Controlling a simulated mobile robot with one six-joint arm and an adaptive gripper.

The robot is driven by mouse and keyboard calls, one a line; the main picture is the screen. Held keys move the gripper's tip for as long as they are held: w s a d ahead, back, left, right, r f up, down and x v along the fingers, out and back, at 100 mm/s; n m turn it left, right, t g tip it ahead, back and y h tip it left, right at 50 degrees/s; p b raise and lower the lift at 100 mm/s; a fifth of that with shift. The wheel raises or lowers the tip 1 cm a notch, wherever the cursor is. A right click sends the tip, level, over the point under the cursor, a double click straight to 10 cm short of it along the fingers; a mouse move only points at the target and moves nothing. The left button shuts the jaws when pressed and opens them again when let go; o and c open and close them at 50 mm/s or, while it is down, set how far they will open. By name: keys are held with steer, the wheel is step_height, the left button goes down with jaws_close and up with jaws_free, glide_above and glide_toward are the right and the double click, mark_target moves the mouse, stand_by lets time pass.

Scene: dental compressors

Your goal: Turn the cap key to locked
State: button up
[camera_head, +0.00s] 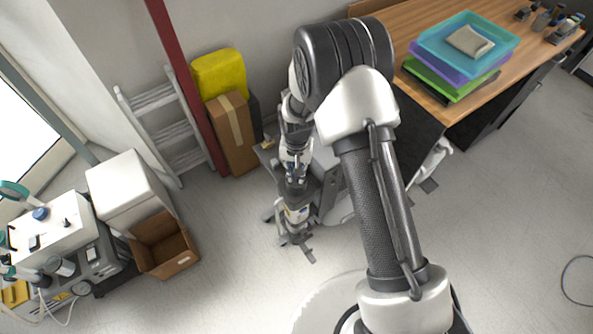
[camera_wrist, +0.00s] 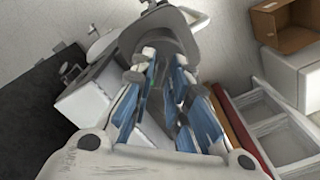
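My gripper (camera_head: 303,250) hangs below my arm in the middle of the head view, over the light floor. In the wrist view its blue-padded fingers (camera_wrist: 164,66) stand apart with a gap between them. A grey rounded part shows at their far end; I cannot tell what it is or whether it touches them. A machine with a white top (camera_head: 58,230) stands at the lower left of the head view, well away from my gripper. A blue round cap (camera_head: 40,213) and a small dark knob (camera_head: 66,222) are on that top. I cannot make out a cap key or its position.
An open cardboard box (camera_head: 165,247) and a white box (camera_head: 128,188) stand beside the machine. A ladder (camera_head: 165,125), a red post (camera_head: 187,85) and a carton (camera_head: 232,133) are at the back. A wooden table (camera_head: 408,24) with coloured trays is at upper right. Floor at right is mostly clear.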

steer(key=shift+o, duration=1)
step_height(320, 180, up, 12)
steer(key=shift+o, duration=0.4)
